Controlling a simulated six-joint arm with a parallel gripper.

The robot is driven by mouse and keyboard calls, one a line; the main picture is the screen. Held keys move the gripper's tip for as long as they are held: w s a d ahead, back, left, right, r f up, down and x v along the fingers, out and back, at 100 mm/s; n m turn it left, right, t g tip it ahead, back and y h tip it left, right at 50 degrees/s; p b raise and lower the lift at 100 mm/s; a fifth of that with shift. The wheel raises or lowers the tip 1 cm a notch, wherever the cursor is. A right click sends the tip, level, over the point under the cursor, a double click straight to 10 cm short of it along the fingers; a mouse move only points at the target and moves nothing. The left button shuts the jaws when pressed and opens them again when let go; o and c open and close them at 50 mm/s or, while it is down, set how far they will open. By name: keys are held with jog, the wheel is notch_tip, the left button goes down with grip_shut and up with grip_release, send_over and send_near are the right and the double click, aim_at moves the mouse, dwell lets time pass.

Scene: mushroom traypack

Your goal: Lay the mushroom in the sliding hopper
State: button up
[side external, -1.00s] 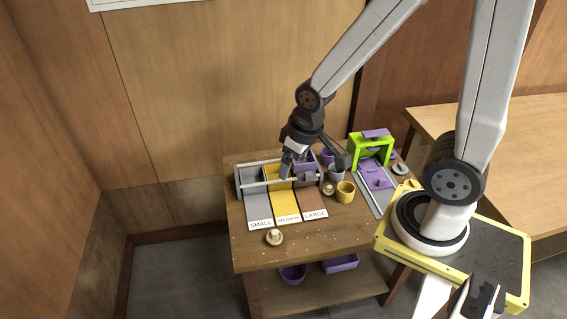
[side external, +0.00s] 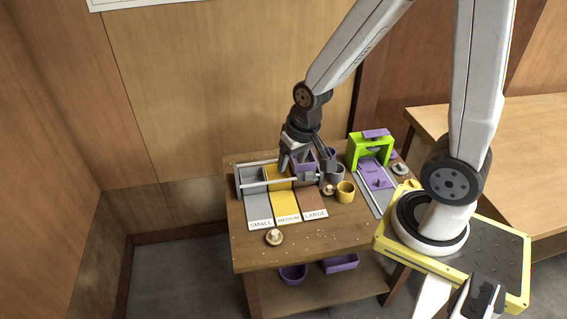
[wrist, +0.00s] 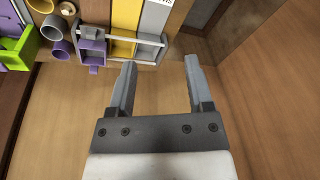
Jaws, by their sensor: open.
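The purple sliding hopper (side external: 303,168) sits on the rail across the sorting chutes, toward the brown LARGE side. It also shows in the wrist view (wrist: 92,46). One pale mushroom (side external: 274,238) lies on the table in front of the chutes. Another mushroom (side external: 328,190) lies beside the brown chute, near the cups. My gripper (side external: 305,165) is open and empty, above the back of the chutes by the hopper.
The grey SMALL, yellow MEDIUM and brown LARGE chutes (side external: 311,201) slope toward the front. A green press (side external: 358,149) stands farther right. The front of the table is mostly clear.

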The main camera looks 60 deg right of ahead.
jog(key=w+d+f+m, duration=0.3)
jog(key=d+f+m, duration=0.2)
jog(key=d+m, duration=0.3)
jog(key=m, duration=2.4)
send_near(329, 186)
jog(key=shift+w+f+g, duration=0.25)
jog(key=shift+f+g, duration=0.05)
jog(key=shift+f, duration=0.35)
jog(key=shift+a+f, duration=0.1)
jog(key=shift+f, duration=0.1)
jog(key=shift+w+f, duration=0.2)
jog(key=shift+f, duration=0.85)
jog(key=shift+f, duration=0.15)
jog(key=shift+w+f, duration=0.2)
jog(key=shift+f, duration=1)
jog(key=shift+w+f, duration=0.25)
jog(key=shift+f, duration=1)
jog(key=shift+c, duration=0.2)
